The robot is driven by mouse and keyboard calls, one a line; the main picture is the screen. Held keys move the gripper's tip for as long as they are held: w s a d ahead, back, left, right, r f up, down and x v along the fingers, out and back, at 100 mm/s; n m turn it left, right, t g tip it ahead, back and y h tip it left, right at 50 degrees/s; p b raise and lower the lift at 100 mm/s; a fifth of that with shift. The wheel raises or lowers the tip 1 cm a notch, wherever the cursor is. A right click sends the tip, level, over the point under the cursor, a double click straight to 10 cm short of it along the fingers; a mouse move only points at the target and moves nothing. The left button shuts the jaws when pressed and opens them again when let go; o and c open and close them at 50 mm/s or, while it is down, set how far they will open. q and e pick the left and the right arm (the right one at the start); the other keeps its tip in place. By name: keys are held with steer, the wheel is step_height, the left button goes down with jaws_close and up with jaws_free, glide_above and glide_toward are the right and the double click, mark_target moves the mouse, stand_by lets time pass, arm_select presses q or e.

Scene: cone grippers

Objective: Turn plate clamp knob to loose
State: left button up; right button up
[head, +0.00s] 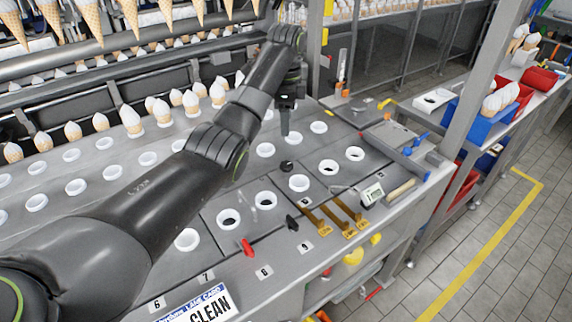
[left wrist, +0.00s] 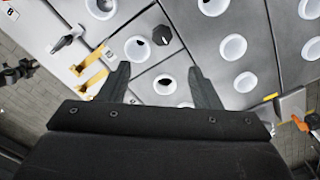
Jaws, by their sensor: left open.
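A small black faceted knob (head: 287,166) stands on the grey plate (head: 272,183) among white-rimmed holes. It also shows in the left wrist view (left wrist: 162,35), beyond the fingertips and roughly centred between them. A black lever-shaped knob (head: 292,223) sits nearer the front edge, and a red lever-shaped knob (head: 247,247) is left of it. The frames do not label which is the plate clamp knob. My left gripper (head: 286,125) hangs above the plate, behind the black faceted knob in the head view. Its fingers (left wrist: 157,72) are apart and empty. My right gripper is not in view.
Cones (head: 132,122) stand in holes at the back left. A grey post (head: 315,45) rises behind my left arm. The counter's front edge drops to tiled floor.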

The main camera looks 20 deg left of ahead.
arm_select(q)
step_height(320, 180, down, 3)
glide_above(286, 164)
step_height(286, 164, down, 5)
steer(key=shift+r+p, duration=0.1)
steer(key=shift+p, duration=0.2)
step_height(286, 164, down, 6)
steer(key=shift+f, duration=0.4)
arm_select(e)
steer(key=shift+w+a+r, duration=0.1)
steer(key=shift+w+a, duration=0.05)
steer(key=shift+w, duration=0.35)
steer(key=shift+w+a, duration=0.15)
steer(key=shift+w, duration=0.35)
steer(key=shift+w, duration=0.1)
